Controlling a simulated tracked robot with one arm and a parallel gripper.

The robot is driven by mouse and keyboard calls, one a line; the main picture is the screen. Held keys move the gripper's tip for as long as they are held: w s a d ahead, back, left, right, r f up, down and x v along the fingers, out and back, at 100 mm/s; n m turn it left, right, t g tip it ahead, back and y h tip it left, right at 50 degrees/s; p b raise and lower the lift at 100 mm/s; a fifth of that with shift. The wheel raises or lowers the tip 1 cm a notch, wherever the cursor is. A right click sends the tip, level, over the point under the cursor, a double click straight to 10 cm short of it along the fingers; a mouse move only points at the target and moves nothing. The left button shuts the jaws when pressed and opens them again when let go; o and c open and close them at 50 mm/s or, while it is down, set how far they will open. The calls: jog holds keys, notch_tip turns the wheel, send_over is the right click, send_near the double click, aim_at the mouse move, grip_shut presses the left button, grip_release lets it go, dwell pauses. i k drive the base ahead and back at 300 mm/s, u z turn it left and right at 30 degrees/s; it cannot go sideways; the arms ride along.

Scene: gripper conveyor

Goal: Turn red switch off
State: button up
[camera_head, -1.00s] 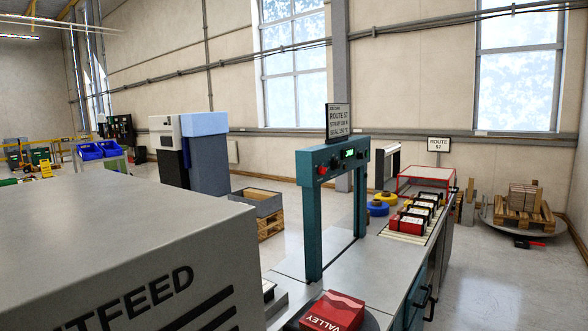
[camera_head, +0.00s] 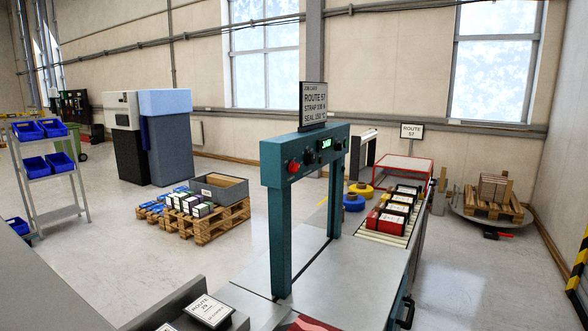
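A teal strapping arch (camera_head: 279,215) stands on the grey machine table. The red switch (camera_head: 293,166) is on the left of the arch's front panel. A green lit display (camera_head: 325,144) and dark knobs sit to its right on the same panel. Whether the switch is on or off is too small to tell. My gripper is not in view.
A job card sign (camera_head: 313,105) stands on top of the arch. Red boxes (camera_head: 388,222) sit on the roller conveyor behind it. Part of a red package (camera_head: 308,323) shows at the bottom edge. A pallet (camera_head: 222,222) with boxes and a shelf cart (camera_head: 66,214) stand at left.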

aim_at(293, 167)
jog(key=z, duration=0.65)
jog(key=k, duration=0.75)
jog(key=z, duration=0.8)
jog(key=k, duration=0.55)
jog(key=z, duration=0.5)
jog(key=i, duration=1.2)
jog(key=u, duration=0.6)
jog(key=i, duration=1.35)
jog(key=u, duration=1.3)
jog(key=i, duration=1.1)
jog(key=u, duration=0.75)
jog(key=k, duration=0.65)
